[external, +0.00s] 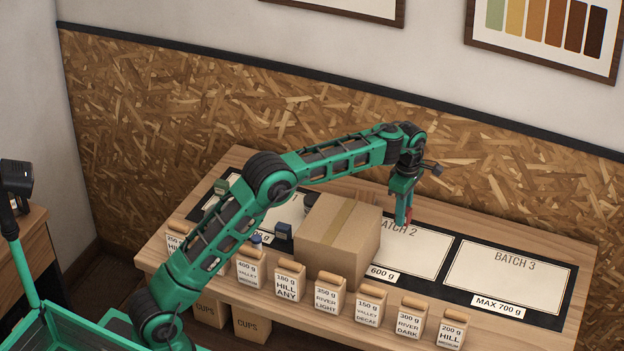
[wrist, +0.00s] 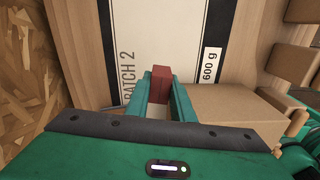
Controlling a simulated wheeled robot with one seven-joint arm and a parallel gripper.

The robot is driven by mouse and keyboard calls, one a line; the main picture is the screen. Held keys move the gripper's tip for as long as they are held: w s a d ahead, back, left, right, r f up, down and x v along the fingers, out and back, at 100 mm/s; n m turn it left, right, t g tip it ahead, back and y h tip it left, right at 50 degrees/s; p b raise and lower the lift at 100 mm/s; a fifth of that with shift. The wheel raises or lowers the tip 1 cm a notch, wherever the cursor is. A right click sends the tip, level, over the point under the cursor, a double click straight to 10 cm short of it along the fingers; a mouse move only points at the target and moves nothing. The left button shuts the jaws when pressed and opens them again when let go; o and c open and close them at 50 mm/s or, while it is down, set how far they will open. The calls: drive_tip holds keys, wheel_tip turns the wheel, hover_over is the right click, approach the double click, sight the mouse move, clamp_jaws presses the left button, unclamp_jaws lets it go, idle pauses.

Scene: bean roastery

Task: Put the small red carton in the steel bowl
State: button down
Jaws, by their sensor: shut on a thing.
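My gripper (external: 404,218) is over the left part of the BATCH 2 panel, just right of a large cardboard box. It points down and is shut on the small red carton (external: 408,215). In the wrist view the red carton (wrist: 161,72) sits between the two green fingertips (wrist: 160,82), in front of the BATCH 2 panel. I cannot tell whether the carton touches the panel. I see no steel bowl in either view; the cardboard box and my arm hide part of the bench.
The large cardboard box (external: 338,236) stands close left of my gripper. Several labelled bags, such as the 150 g one (external: 369,308), line the bench's front edge. The BATCH 3 panel (external: 510,275) is bare. A particle-board wall (external: 480,165) stands behind.

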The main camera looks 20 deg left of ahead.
drive_tip(key=shift+r, duration=0.15)
wheel_tip(320, 180, up, 10)
drive_tip(key=shift+f, duration=0.1)
drive_tip(key=w+a+r+n, duration=0.2)
drive_tip(key=w+a+n, duration=0.1)
drive_tip(key=a, duration=1.2)
drive_tip(key=s+a+n, duration=0.3)
drive_tip(key=s+a, duration=0.2)
drive_tip(key=a, duration=0.8)
drive_tip(key=s+a+n, duration=0.2)
drive_tip(key=s+a, duration=0.3)
drive_tip(key=a, duration=0.8)
drive_tip(key=s+a+f+n, duration=0.2)
drive_tip(key=s+a, duration=0.5)
drive_tip(key=s, duration=0.1)
drive_tip(key=shift+w+f, duration=0.2)
drive_tip(key=shift+f, duration=3.75)
drive_tip(key=shift+w+f, duration=0.15)
drive_tip(key=shift+f, duration=3.8)
